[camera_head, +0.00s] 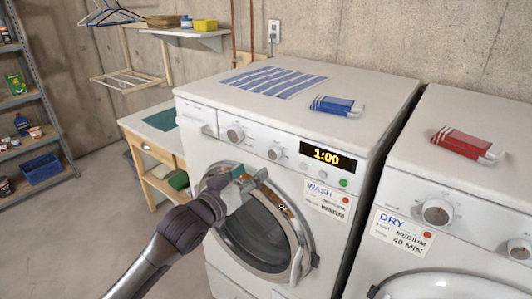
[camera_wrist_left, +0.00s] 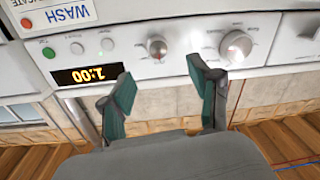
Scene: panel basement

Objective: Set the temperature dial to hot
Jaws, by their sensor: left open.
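The washer (camera_head: 205,150) has two round white dials on its front panel, a left dial (camera_head: 235,134) and a right dial (camera_head: 275,153). In the wrist view, which shows the panel upside down, the right dial (camera_wrist_left: 157,47) appears between the fingers and the left dial (camera_wrist_left: 235,47) beyond one finger. Dial lettering is too small to read, so I cannot tell which sets temperature. My left gripper (camera_head: 251,176) is open and empty in front of the washer, below the dials and apart from them. It also shows in the wrist view (camera_wrist_left: 160,75). My right gripper is out of view.
A display (camera_head: 327,156) reads 1:00 above a WASH card (camera_head: 328,199). The round washer door (camera_head: 262,237) is below my gripper. The dryer (camera_head: 460,190) at right has its own dial (camera_head: 437,212) and DRY card (camera_head: 402,236). A blue-striped cloth (camera_head: 273,80) lies on the washer.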

